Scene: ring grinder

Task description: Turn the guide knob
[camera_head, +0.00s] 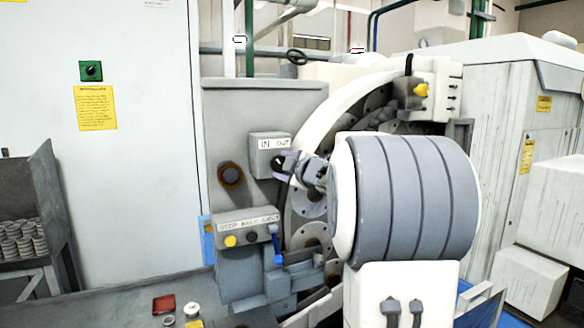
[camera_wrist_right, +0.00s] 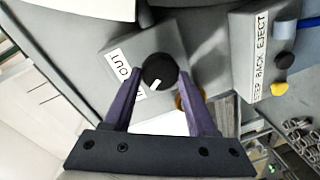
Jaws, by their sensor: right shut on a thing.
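The guide knob is a round black knob (camera_wrist_right: 160,70) with a white pointer mark, on a grey box (camera_wrist_right: 118,42) labelled IN and OUT. In the right wrist view the pointer is at the knob's lower edge, towards the IN end of the label. My right gripper (camera_wrist_right: 160,76) has its two purple fingers on either side of the knob and is shut on it. In the head view the box (camera_head: 258,143) is on the grey machine panel, and my right gripper (camera_head: 284,164) is at its lower right, hiding most of the knob. My left gripper is not in view.
A STEP BACK EJECT box (camera_head: 232,220) with yellow and dark buttons is below the knob box. A dark round knob (camera_head: 231,174) is on the panel to the left. A blue-handled lever (camera_head: 277,250) is below. A tray of rings (camera_head: 22,240) stands at far left.

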